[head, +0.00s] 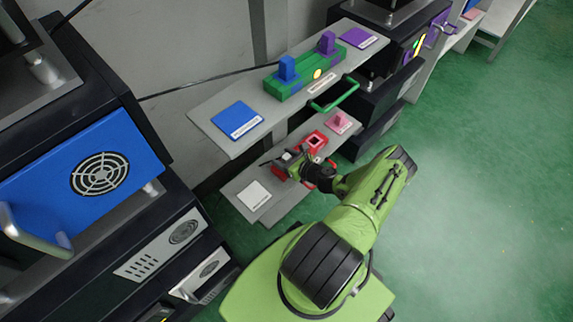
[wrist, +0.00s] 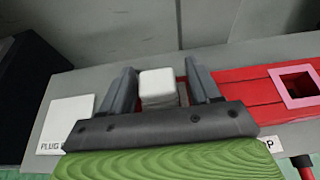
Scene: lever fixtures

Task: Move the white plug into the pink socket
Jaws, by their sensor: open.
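The white plug (wrist: 157,84) stands upright between the two fingers of my gripper (wrist: 162,82) in the wrist view. The gripper is open, with a finger on each side of the plug and a visible gap to the right one. The plug's lower part is hidden by the gripper body. The pink socket (wrist: 299,84) is a square pink frame around a dark opening, on the red block to the right of the gripper. In the head view the pink socket (head: 316,141) shows just beyond my gripper (head: 286,160), and the white plug (head: 287,156) is small there.
On the lower shelf, a white labelled pad (head: 254,194) lies left of the red block and a pink plug (head: 340,121) stands on a pad to the right. The upper shelf holds a green block (head: 305,76) with blue and purple plugs. A green handle (head: 336,97) juts out below it.

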